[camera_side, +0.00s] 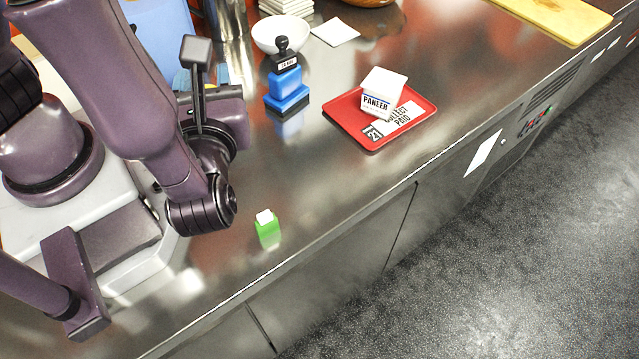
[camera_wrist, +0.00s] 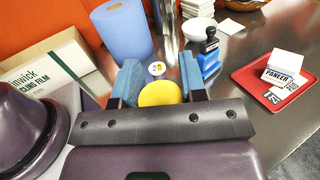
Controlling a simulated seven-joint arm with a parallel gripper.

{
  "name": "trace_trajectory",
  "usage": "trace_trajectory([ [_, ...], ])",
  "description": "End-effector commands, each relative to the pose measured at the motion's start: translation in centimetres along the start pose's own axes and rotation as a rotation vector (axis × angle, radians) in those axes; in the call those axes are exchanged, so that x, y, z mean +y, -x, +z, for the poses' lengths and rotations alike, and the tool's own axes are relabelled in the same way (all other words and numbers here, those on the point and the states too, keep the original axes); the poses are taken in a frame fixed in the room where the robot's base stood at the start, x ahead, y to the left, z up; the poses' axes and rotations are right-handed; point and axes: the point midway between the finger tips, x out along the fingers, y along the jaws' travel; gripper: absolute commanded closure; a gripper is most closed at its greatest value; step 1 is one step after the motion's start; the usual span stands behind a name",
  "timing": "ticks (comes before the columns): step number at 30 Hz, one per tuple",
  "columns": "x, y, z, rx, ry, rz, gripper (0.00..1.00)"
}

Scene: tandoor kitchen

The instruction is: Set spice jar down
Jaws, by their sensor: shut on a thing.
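In the wrist view my gripper (camera_wrist: 159,84) has its blue finger pads on both sides of a round yellow thing, likely the lid of the spice jar (camera_wrist: 160,93), seen from above. The gripper is shut on it. The jar's body is hidden below the lid and behind the gripper's dark bar, so I cannot tell whether its base touches the counter. In the side view my arm covers most of the gripper, and the jar does not show there.
A steel counter (camera_side: 330,190) has bare room in the middle. A blue stamp (camera_side: 287,90), a white bowl (camera_side: 279,36), a red tray (camera_side: 352,132) with a paneer box (camera_side: 382,92), and a small green block (camera_side: 267,232) stand around it. A blue roll (camera_wrist: 122,32) and cling film box (camera_wrist: 45,72) are behind.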

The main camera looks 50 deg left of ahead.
Motion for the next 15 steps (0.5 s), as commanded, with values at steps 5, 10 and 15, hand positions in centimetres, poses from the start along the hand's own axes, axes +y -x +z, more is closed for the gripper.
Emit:
trace_trajectory([
  [5,-0.1,0.0,-1.4,-0.002,0.000,0.001,1.00],
  [10,-2.4,-0.3,-2.6,-0.002,0.003,0.002,1.00],
  [15,-6.6,-0.8,-4.5,-0.003,0.003,0.001,1.00],
])
